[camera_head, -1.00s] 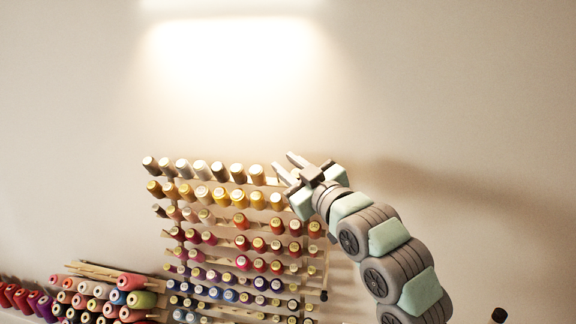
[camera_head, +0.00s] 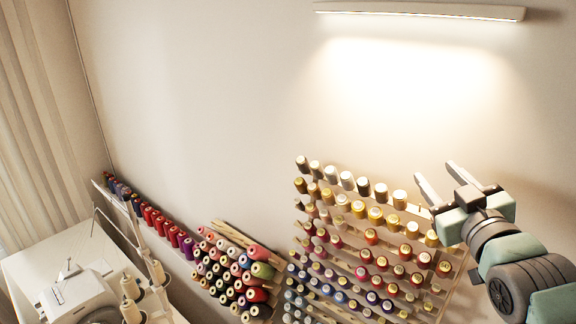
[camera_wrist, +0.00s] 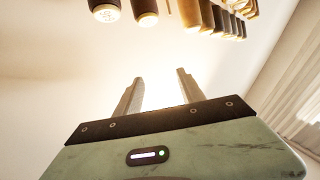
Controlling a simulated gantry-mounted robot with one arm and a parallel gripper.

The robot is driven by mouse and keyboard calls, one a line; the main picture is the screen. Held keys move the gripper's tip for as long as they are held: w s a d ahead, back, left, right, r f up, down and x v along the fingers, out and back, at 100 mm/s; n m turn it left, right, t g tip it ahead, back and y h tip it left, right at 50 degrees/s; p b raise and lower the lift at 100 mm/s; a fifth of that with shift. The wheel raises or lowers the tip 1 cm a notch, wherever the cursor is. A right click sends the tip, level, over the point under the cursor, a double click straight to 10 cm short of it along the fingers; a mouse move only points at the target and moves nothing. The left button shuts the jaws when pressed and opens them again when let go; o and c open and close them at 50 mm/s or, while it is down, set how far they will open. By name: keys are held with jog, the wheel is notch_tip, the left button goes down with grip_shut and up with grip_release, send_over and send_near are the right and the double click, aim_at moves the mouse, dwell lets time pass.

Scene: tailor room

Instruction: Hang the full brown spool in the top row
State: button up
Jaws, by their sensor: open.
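The wall rack (camera_head: 345,262) holds slanting rows of thread spools. Its top row runs from a dark brownish spool (camera_head: 302,163) at the left to a pale, tan-sided spool (camera_head: 399,199) at the right. I cannot tell which spool is the full brown one. My gripper (camera_head: 436,170) is open and empty, beyond the right end of the top row. Its two fingers point up and apart in the wrist view (camera_wrist: 157,88), with nothing between them. Spools with brown and tan sides (camera_wrist: 145,12) show along that view's upper edge, apart from the fingers; a thin bare peg (camera_wrist: 168,5) shows among them.
A lower rack of larger cones (camera_head: 235,270) stands left of the spool rack, with a row of red and purple cones (camera_head: 160,222) beyond it. A sewing machine (camera_head: 80,295) is at the lower left. A lamp (camera_head: 420,12) is above. The wall above the rack is clear.

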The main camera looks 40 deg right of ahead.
jog(key=w+a+f+n+y+b, duration=0.1)
jog(key=w+a+y+b, duration=0.1)
jog(key=w+a, duration=0.7)
jog(key=w+a+f+n+t+y+b, duration=0.1)
jog(key=w+a+n+y+b, duration=0.1)
jog(key=w+a, duration=0.8)
jog(key=shift+a+f+y+b, duration=0.15)
jog(key=shift+a+y+b, duration=0.2)
jog(key=shift+a+y, duration=0.4)
